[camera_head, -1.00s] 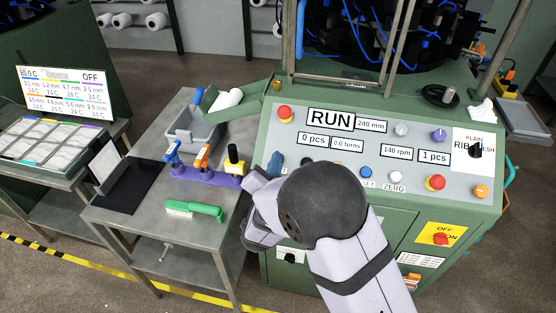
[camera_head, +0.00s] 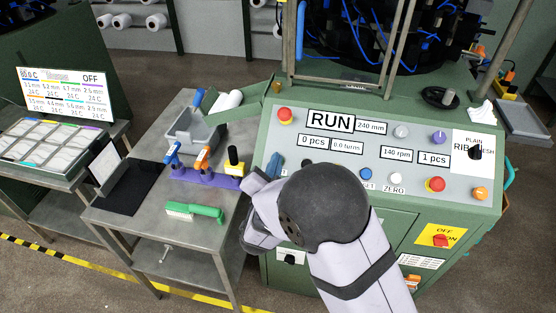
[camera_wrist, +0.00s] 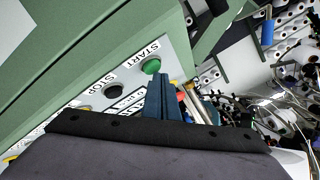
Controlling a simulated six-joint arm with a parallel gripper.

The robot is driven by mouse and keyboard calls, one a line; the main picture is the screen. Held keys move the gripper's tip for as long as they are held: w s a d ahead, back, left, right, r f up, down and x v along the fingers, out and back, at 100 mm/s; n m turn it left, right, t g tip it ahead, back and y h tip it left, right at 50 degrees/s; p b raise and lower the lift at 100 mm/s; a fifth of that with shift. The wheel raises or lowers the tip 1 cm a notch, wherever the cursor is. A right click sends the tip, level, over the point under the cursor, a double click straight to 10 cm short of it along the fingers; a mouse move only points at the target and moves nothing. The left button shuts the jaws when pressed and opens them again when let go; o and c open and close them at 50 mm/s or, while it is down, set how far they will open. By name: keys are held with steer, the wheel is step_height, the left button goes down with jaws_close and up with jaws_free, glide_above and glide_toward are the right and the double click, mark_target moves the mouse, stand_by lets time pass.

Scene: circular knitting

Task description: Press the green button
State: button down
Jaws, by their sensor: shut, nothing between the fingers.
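The green button (camera_wrist: 151,66) shows in the wrist view under the label START, on the grey face of the machine's control panel. My gripper (camera_wrist: 162,80) is shut and empty, with its blue fingertips close beside the green button in the wrist view. I cannot tell whether they touch it. In the head view my gripper (camera_head: 274,162) is at the left part of the control panel (camera_head: 290,145), and my arm hides the green button there. The black STOP button (camera_wrist: 113,91) is beside the green one.
A blue button (camera_head: 366,173) and a white ZERO button (camera_head: 394,179) lie right of my arm. A side table (camera_head: 150,224) with tools and a green brush (camera_head: 207,210) stands left.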

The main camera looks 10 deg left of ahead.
steer(key=s+r+p, duration=0.1)
steer(key=r, duration=0.1)
steer(key=s+r+p, duration=0.2)
steer(key=shift+s+r, duration=0.15)
steer(key=shift+r, duration=0.25)
stand_by(0.7)
steer(key=s+d+f+n+g+y, duration=0.1)
steer(key=d+f+n+g, duration=0.1)
steer(key=d+f+g, duration=0.3)
steer(key=s+d+f+n+g, duration=0.1)
steer(key=s+d+n+g, duration=0.15)
steer(key=d, duration=0.35)
steer(key=s+d+f+n+g+h, duration=0.2)
steer(key=s+d+g, duration=0.6)
steer(key=s+d, duration=0.9)
steer(key=shift+s+d+n+g, duration=0.3)
steer(key=shift+s+n, duration=0.25)
steer(key=shift+s, duration=0.4)
